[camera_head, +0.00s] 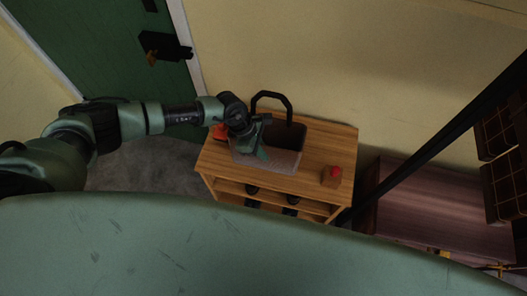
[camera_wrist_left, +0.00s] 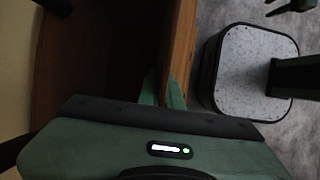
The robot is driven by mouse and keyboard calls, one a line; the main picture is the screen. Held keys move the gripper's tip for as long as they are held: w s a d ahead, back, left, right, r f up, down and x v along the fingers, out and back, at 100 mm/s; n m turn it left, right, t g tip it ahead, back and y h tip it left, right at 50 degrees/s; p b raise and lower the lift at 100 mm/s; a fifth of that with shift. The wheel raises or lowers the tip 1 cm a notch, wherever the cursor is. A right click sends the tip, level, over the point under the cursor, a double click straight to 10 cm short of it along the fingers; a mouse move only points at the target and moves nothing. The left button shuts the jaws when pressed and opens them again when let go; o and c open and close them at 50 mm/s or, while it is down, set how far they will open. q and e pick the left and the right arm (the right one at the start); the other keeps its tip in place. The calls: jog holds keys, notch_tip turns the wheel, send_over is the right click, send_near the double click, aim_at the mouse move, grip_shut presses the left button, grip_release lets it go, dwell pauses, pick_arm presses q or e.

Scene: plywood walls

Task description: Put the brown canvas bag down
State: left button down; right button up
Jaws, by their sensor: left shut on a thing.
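The brown canvas bag (camera_head: 283,133) is an open-topped, box-like bag with a dark inside and a black loop handle. In the head view it is upright at the wooden shelf unit's top (camera_head: 314,155); I cannot tell whether its bottom touches the wood. My left gripper (camera_head: 258,150) is shut on the bag's near side and covers part of it. In the left wrist view the fingers (camera_wrist_left: 166,92) close at a tan edge beside the dark brown bag (camera_wrist_left: 100,60). A dark pronged shape (camera_wrist_left: 290,6) at that view's top right may be my right gripper, cut off.
A red-topped small block (camera_head: 332,175) stands at the right of the top, and an orange-red object (camera_head: 220,132) at its left edge. Dark bottles (camera_head: 252,191) lie on the shelf below. A green door (camera_head: 115,55) is at the left and a purplish-brown bench (camera_head: 440,205) at the right.

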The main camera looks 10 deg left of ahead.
pick_arm(q)
jog(key=c, duration=1.6)
grip_release()
jog(key=shift+f, duration=0.1)
jog(key=v, duration=1.2)
jog(key=shift+r+b, duration=0.25)
jog(key=shift+b, duration=0.05)
